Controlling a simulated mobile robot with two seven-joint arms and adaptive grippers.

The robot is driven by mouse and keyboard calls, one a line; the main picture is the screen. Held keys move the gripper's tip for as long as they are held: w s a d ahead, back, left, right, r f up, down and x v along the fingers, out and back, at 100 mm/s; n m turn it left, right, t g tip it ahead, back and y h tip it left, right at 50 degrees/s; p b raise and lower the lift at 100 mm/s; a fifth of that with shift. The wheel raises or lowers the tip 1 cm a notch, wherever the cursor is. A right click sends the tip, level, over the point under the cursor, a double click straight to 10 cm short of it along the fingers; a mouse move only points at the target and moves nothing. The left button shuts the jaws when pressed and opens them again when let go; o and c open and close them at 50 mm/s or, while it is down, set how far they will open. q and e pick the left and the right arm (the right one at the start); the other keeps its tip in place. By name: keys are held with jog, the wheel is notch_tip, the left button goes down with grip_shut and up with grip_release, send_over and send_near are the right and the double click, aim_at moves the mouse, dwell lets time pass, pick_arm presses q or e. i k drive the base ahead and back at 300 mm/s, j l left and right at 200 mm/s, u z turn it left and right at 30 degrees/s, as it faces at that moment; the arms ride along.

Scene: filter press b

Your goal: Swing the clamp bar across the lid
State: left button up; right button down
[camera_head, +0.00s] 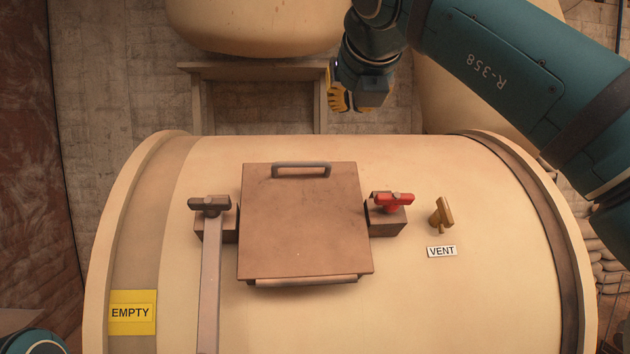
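The lid (305,225) is a square brown plate on top of the cream tank (470,290), lying shut, with a dark handle (301,169) at its far edge and a hinge-like rod at its near edge. The clamp bar (209,285) is a long grey bar left of the lid. It runs from under a dark knob (209,205) toward the bottom of the picture, beside the lid and not across it. A red knob (393,201) sits on a block right of the lid. My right gripper (345,102), with yellow fingers, is above and beyond the tank's far edge, away from the lid; its fingertips are partly hidden.
A brass vent valve (441,215) stands above a VENT label (441,252) on the right. A yellow EMPTY sign (132,312) is at the lower left. Another cream tank (255,25) and a stand (196,100) are behind. The space above the lid is clear.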

aim_at(207, 341)
jog(key=k, duration=1)
